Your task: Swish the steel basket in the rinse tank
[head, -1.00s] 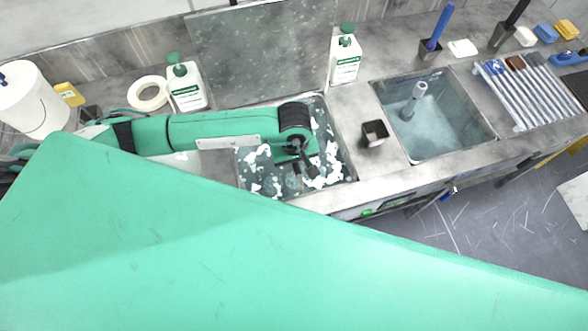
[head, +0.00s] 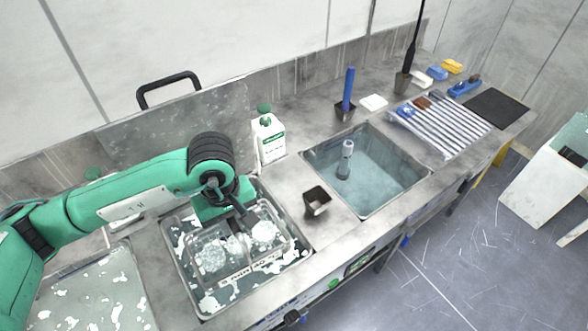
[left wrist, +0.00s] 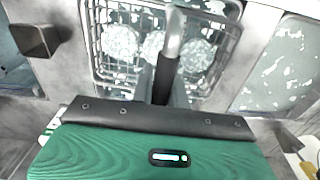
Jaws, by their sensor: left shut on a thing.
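The steel wire basket (head: 250,270) is at the sudsy tank (head: 196,302), with foam-covered round pieces in it. My left gripper (head: 243,214) is over the basket and shut on its handle. In the left wrist view, the basket (left wrist: 112,76) lies below the gripper (left wrist: 166,78), and its steel handle (left wrist: 176,32) runs up to the fingers. I cannot tell how much of the basket is under the suds. The rinse tank (head: 392,182) is to the right, with clear bluish water and a grey upright cylinder (head: 346,160) in it. My right gripper is out of view.
A small dark open cup (head: 317,201) stands on the ledge between the tanks. A white bottle (head: 269,139) stands behind it. A ribbed rack (head: 440,126), a blue-handled tool in a holder (head: 348,92) and a white block (head: 373,102) lie around the rinse tank.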

